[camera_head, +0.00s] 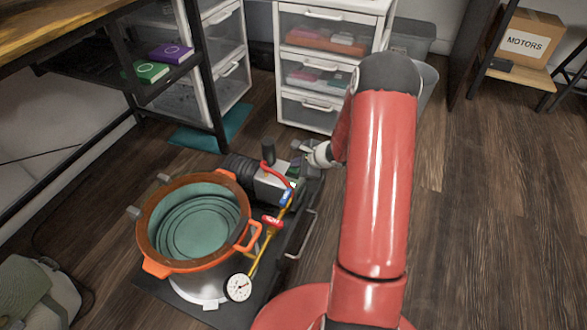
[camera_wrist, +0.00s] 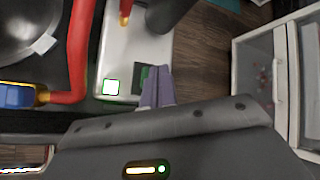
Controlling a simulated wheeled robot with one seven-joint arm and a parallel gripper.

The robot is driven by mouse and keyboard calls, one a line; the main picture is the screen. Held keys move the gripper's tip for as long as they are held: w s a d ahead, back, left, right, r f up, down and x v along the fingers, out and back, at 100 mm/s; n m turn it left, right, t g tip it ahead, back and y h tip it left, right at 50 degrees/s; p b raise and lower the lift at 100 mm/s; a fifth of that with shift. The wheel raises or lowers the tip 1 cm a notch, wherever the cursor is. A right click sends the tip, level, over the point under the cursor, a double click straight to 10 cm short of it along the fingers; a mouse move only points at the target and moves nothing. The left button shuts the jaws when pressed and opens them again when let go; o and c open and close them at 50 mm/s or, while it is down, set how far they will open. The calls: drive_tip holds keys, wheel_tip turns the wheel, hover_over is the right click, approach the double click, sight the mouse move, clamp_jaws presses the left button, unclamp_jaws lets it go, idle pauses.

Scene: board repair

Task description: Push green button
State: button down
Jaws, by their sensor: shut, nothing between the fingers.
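In the wrist view a pale metal box (camera_wrist: 122,50) carries a small lit square (camera_wrist: 111,87), white with a bright green edge. Beside it to the right is a dark green square (camera_wrist: 141,76), partly hidden by my fingers. My gripper (camera_wrist: 156,74) is shut and empty, its tips over or against the dark green square; I cannot tell whether they touch. In the head view the box (camera_head: 268,186) belongs to a pump unit beside a large pot, and my gripper (camera_head: 301,160) is at its right end. The squares are too small to tell apart there.
The orange-rimmed pot (camera_head: 152,223) stands left of the pump. A red hose (camera_wrist: 80,45) runs close left of the lit square. A pressure gauge (camera_head: 238,288) is at the front. A white drawer unit (camera_head: 333,68) stands behind. The wooden floor (camera_head: 480,210) at right is clear.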

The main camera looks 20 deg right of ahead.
sight(297, 170)
drive_tip(key=shift+f, duration=0.2)
idle(0.3)
drive_tip(key=shift+f+b, duration=0.3)
drive_tip(key=shift+b, duration=0.45)
drive_tip(key=shift+r, duration=0.55)
drive_tip(key=shift+r+p, duration=1.7)
drive_tip(key=shift+r, duration=1.25)
